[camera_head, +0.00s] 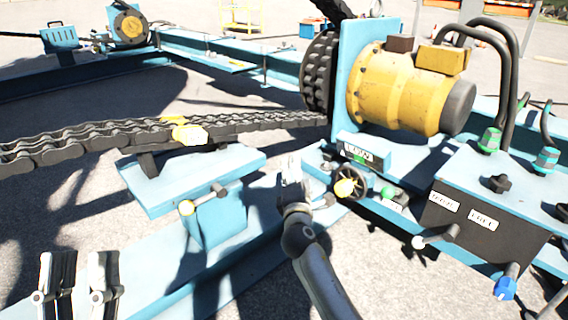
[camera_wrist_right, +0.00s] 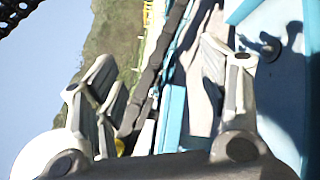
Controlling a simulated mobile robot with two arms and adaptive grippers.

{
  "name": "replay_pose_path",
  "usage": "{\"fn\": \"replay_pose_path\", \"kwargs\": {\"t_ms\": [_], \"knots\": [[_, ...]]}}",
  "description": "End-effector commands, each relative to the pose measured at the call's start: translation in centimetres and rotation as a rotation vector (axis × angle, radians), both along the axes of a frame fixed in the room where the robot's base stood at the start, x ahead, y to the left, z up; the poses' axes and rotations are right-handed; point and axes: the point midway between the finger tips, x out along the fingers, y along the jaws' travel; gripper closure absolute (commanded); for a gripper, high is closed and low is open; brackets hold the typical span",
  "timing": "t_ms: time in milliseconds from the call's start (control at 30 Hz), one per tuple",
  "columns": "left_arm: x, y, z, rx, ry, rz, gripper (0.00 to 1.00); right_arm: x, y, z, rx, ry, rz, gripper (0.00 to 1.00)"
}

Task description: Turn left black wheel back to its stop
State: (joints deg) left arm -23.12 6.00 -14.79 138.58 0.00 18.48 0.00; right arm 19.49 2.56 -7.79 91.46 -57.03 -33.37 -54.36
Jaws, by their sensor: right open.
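A black handwheel (camera_head: 357,180) with a yellow knob is on the blue machine, below the yellow motor, in the head view. Which position it is turned to cannot be read. My right gripper (camera_head: 291,172) is left of the handwheel and apart from it, and it is small here. In the right wrist view its two grey fingers (camera_wrist_right: 168,95) are wide apart with nothing held between them. The handwheel cannot be made out there. My left gripper (camera_head: 81,275) is at the bottom left of the head view, far from the handwheel, its fingers apart and empty.
A dark control box (camera_head: 480,222) at the right carries black knobs (camera_head: 500,183) and levers (camera_head: 436,237). The yellow motor (camera_head: 405,88) stands above the handwheel. A heavy chain (camera_head: 90,148) crosses the left side above a blue support (camera_head: 165,190).

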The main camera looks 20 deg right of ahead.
Motion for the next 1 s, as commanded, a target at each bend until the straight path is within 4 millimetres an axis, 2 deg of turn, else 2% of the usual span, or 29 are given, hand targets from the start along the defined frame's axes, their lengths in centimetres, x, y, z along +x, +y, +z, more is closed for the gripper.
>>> {"fn": "replay_pose_path", "kwargs": {"t_ms": [200,500,867,967,1000], "knots": [[0.0,0.0,0.0,0.000,0.000,0.000,0.60,-0.2,2.5,3.1,0.106,-0.105,0.107,0.33],[0.0,0.0,0.0,0.000,0.000,0.000,0.60,-0.5,4.1,5.1,0.178,-0.172,0.179,0.33],[0.0,0.0,0.1,-0.001,-0.004,0.000,0.60,-0.5,4.2,5.0,0.178,-0.170,0.179,0.32],[0.0,0.0,1.4,-0.007,-0.049,-0.001,0.60,-0.2,3.8,3.2,0.139,-0.116,0.135,0.32],[-0.1,0.0,2.5,-0.012,-0.084,-0.001,0.60,-0.1,3.5,1.9,0.106,-0.072,0.100,0.32]]}}
